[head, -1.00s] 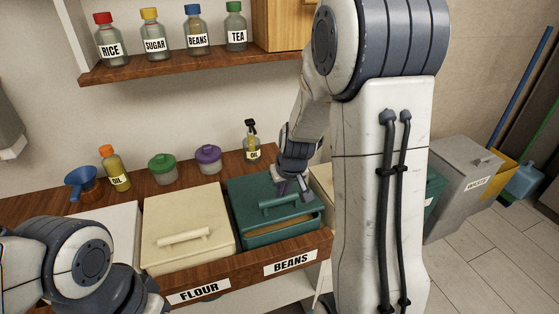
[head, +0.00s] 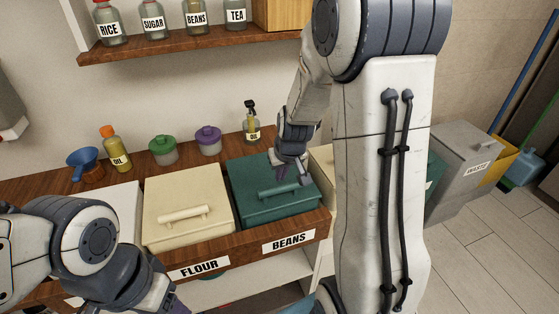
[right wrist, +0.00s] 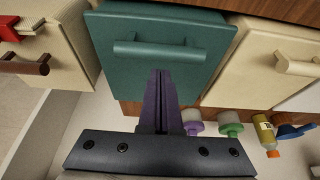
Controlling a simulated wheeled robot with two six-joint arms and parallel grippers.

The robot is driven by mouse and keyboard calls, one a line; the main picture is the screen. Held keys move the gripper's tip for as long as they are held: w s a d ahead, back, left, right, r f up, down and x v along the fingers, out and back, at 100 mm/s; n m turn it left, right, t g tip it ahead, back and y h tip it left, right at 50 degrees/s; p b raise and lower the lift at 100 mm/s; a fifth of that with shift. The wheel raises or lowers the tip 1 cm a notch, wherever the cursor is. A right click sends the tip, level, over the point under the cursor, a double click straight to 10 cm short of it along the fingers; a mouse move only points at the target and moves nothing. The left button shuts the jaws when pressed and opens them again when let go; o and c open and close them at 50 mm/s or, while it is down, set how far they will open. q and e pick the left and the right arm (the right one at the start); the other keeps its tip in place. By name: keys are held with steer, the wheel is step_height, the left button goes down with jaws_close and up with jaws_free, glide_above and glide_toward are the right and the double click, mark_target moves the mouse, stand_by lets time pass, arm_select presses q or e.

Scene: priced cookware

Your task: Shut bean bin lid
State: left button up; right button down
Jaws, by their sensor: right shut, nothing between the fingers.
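The bean bin is the teal box set in the wooden counter behind the BEANS label (head: 289,242). Its teal lid (head: 252,179) lies flat over the bin, with no opening showing at the front edge. The lid also fills the upper middle of the right wrist view (right wrist: 150,72), with its bar handle (right wrist: 158,51). My right gripper (head: 302,180) is shut and empty, over the back right part of the lid near the handle; I cannot tell if it touches. Its closed fingers show in the right wrist view (right wrist: 160,75). My left gripper (head: 168,300) is low at left, its fingertips unclear.
The cream flour bin (head: 186,207) is left of the bean bin. Behind stand an oil bottle (head: 115,148), a green-lidded jar (head: 163,150), a purple-lidded jar (head: 208,138) and an oil pump bottle (head: 252,122). A shelf (head: 190,46) with labelled jars hangs above.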

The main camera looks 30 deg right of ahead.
steer(key=s+v, duration=0.1)
steer(key=v, duration=1)
steer(key=shift+f, duration=0.25)
